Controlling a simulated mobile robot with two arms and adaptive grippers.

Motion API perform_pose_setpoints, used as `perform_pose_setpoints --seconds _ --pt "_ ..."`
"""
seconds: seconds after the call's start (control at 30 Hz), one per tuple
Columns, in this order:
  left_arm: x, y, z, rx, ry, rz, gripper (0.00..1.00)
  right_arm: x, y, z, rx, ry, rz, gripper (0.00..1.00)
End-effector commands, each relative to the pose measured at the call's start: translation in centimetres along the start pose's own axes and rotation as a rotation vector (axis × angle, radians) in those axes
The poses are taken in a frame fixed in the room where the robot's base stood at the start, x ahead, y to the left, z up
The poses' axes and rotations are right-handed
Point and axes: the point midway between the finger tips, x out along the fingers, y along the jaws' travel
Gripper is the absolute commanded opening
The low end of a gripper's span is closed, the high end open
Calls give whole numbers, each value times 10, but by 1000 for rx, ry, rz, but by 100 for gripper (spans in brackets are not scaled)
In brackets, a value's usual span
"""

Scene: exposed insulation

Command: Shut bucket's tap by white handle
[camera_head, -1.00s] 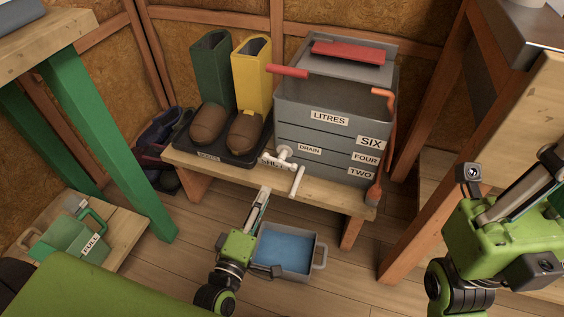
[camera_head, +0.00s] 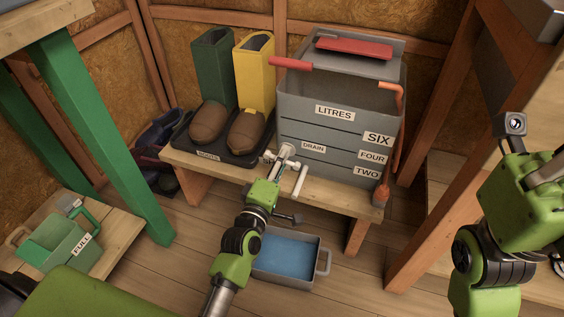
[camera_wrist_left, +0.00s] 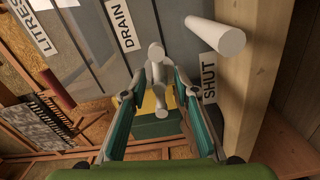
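The grey bucket (camera_head: 300,110) stands on a low wooden bench with LITRES, DRAIN, SIX, FOUR and TWO labels. Its white tap (camera_head: 287,150) sticks out low on the front, with a white pipe (camera_head: 300,182) hanging to the right. In the left wrist view the pale tap handle (camera_wrist_left: 156,75) lies between the fingers of my left gripper (camera_wrist_left: 160,92), which look apart. A SHUT label (camera_wrist_left: 210,75) is just right of them. In the head view my left gripper (camera_head: 279,168) is at the tap and partly covers it. My right gripper's fingers (camera_head: 510,142) are not clear.
A grey tub of blue water (camera_head: 322,262) stands on the floor below the tap. Green and yellow boots (camera_head: 252,75) stand on a dark tray left of the bucket. An orange-handled tool (camera_head: 385,165) leans at the bucket's right. A green FULL container (camera_head: 62,240) is at lower left.

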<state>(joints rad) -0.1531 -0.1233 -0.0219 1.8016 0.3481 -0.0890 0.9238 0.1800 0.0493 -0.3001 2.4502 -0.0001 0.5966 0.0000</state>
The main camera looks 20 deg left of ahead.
Motion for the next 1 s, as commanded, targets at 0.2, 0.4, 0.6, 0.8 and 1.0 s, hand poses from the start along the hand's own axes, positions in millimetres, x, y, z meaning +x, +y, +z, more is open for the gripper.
perform_pose_setpoints --seconds 0.2,0.4,0.6,0.8,1.0 --pt "0 0 0 0 0 0 28 0 0 0 0 0 0 0" --pt "0 0 0 0 0 0 0 0 0 0 0 0 0 0" --pt "0 0 0 8 0 -1 0 2 0 0 0 2 0 0" --pt "0 3 -1 68 -1 -2 0 -1 2 4 4 -30 12 0" --pt "0 5 -1 203 -3 -3 0 -11 6 12 12 -97 36 0"
